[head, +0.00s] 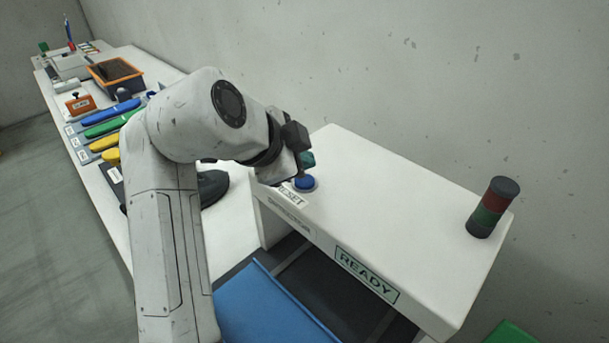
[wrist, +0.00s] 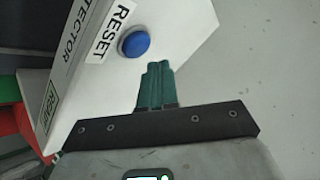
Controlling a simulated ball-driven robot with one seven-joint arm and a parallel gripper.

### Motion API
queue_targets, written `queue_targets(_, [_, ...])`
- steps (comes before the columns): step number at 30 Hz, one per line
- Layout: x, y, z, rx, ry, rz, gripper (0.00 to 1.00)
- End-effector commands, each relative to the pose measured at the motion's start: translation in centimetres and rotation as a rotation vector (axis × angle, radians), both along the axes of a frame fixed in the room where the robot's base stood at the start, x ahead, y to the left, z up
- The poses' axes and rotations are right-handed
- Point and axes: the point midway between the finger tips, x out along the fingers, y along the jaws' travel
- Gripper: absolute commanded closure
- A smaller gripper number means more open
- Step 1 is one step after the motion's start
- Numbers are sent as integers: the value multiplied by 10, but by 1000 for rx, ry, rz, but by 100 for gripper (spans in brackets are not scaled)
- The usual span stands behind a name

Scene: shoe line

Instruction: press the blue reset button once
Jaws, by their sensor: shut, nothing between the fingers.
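The blue reset button (head: 305,182) sits in a grey ring on the white top of the detector housing (head: 400,200), near its left front corner. In the wrist view the round blue button (wrist: 134,42) lies beside the RESET label (wrist: 112,33). My gripper (head: 307,160) is above and just behind the button in the head view. Its green fingers (wrist: 157,72) are shut together and empty, with their tips near the button in the wrist view. I cannot tell the exact gap between the tips and the button.
A red and green signal light (head: 492,207) stands at the housing's right end. A READY sign (head: 366,275) is on its front. A blue tray (head: 270,305) lies below in front. Coloured insoles (head: 110,122) and an orange-rimmed bin (head: 116,73) lie on the bench at left.

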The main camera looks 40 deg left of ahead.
Motion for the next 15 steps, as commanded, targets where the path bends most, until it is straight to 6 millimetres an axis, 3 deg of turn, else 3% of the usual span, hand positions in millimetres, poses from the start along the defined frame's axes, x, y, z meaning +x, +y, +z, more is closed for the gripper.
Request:
queue_targets(9, [0,0,33,1,0,-1,100])
queue_targets(15, [0,0,44,0,0,0,100])
